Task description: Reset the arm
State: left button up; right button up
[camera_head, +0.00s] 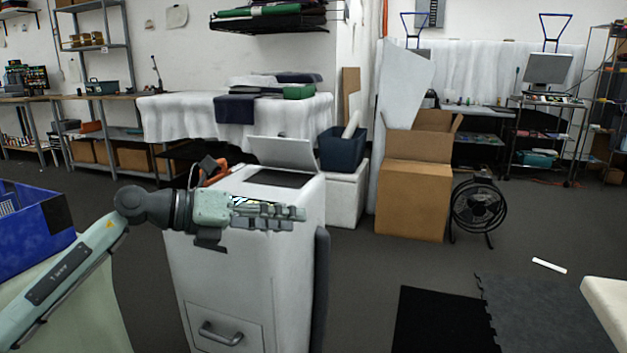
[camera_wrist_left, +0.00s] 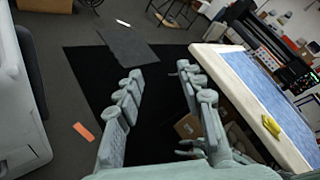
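My left arm comes in from the left in the head view. Its gripper (camera_head: 300,214) is level and points right, in front of the upper part of a white cabinet-like machine (camera_head: 240,280). In the left wrist view the two fingers of this gripper (camera_wrist_left: 160,73) stand apart with a clear gap, and nothing is between them. Black mat and dark floor show through the gap. My right gripper does not show in the head view.
The white machine has a raised lid (camera_head: 282,153). A blue bin (camera_head: 30,235) stands at left. Cardboard boxes (camera_head: 412,195) and a black fan (camera_head: 478,206) stand behind. Black mats (camera_head: 440,320) lie on open floor. A blue-topped table (camera_wrist_left: 265,105) is right in the wrist view.

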pick_arm(q)
jog(key=w+a+f+n+t+y, duration=0.2)
jog(key=a+f+n+t+y, duration=0.4)
jog(key=n, duration=0.7)
jog(key=w+a+f+n+t+y, duration=0.3)
jog(key=a+n+t, duration=0.4)
jog(key=n, duration=0.6)
jog(key=s+a+f+n+g+y, duration=0.1)
jog(key=s+a+f+n+y, duration=0.15)
jog(key=f, duration=0.35)
jog(key=s+a+f+n+g+y, duration=0.1)
jog(key=s+a+f+n+y, duration=0.15)
jog(key=f, duration=0.35)
jog(key=s+a+f+n+g+y, duration=0.1)
jog(key=s+a+f+n+g, duration=0.2)
jog(key=s+f, duration=0.5)
jog(key=s+a+f+n+g+y, duration=0.1)
jog(key=s+a+f+n+g, duration=0.25)
jog(key=f, duration=0.65)
jog(key=s+d+f+n+g, duration=0.1)
jog(key=s+f+g, duration=0.2)
jog(key=s, duration=0.6)
jog(key=s+d+f+g, duration=0.1)
jog(key=s+f+g, duration=0.3)
jog(key=s+f, duration=0.3)
jog(key=s, duration=0.3)
jog(key=shift+s+d+f+n+h, duration=0.2)
jog(key=shift+s+d+n+h, duration=0.05)
jog(key=shift+d+n+h, duration=0.15)
